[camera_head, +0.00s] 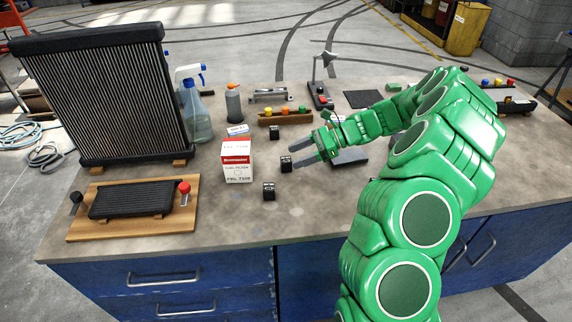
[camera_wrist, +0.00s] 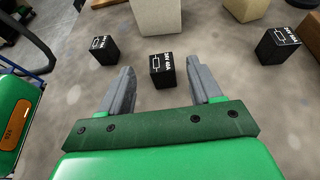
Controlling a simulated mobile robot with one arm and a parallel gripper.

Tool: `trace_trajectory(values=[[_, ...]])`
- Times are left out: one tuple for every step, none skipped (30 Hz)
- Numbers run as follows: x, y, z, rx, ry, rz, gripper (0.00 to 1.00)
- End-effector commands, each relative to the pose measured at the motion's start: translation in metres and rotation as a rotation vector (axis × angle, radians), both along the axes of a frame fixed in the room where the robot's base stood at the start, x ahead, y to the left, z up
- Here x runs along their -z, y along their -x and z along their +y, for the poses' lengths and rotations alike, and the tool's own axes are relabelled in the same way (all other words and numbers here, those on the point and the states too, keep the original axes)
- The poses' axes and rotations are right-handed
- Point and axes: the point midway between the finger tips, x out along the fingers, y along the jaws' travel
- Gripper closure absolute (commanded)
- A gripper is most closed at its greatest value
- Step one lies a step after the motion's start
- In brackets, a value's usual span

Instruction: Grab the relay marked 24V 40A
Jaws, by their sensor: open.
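Three small black relays with white print stand on the bench. The middle relay (camera_head: 286,164) is just ahead of my gripper (camera_head: 295,153). In the wrist view my gripper (camera_wrist: 161,72) is open, with the middle relay (camera_wrist: 163,72) between and slightly beyond the fingertips, apparently not held. Its label seems to read 24V 40A, but the print is small. A second relay (camera_head: 269,191) stands nearer the front edge, at left in the wrist view (camera_wrist: 104,50). A third relay (camera_head: 274,132) stands farther back, at right in the wrist view (camera_wrist: 277,46). I cannot read these two labels surely.
A red and white filter box (camera_head: 237,161) stands left of the relays. A wooden rack with colored items (camera_head: 285,118), a spray bottle (camera_head: 194,108) and a large radiator (camera_head: 105,95) stand behind. A wooden board (camera_head: 132,223) lies at front left. The front middle of the bench is clear.

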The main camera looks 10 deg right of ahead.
Motion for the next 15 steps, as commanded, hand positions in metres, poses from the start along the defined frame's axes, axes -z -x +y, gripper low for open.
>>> trace_trajectory(values=[[0.002, 0.0, 0.005, -0.003, -0.001, 0.001, 0.36], [0.004, 0.001, 0.008, -0.003, -0.002, 0.001, 0.36], [0.006, 0.001, 0.012, -0.004, -0.002, 0.002, 0.36], [0.008, 0.0, 0.016, -0.003, -0.001, 0.001, 0.36], [0.01, 0.0, 0.019, -0.002, -0.001, 0.001, 0.36], [0.013, 0.0, 0.024, -0.002, 0.0, 0.001, 0.36], [0.014, 0.0, 0.028, -0.001, 0.001, 0.0, 0.36], [0.015, 0.0, 0.032, -0.001, 0.001, 0.0, 0.36], [0.017, 0.0, 0.036, -0.001, 0.001, 0.0, 0.36], [0.018, 0.0, 0.038, -0.001, 0.0, 0.0, 0.36], [0.019, 0.0, 0.039, 0.0, 0.0, 0.0, 0.36], [0.019, 0.0, 0.041, 0.0, 0.001, -0.001, 0.36], [0.02, 0.0, 0.042, 0.0, 0.001, -0.001, 0.36], [0.02, 0.0, 0.042, 0.0, 0.001, -0.001, 0.36], [0.02, 0.0, 0.041, 0.001, 0.001, -0.001, 0.36]])
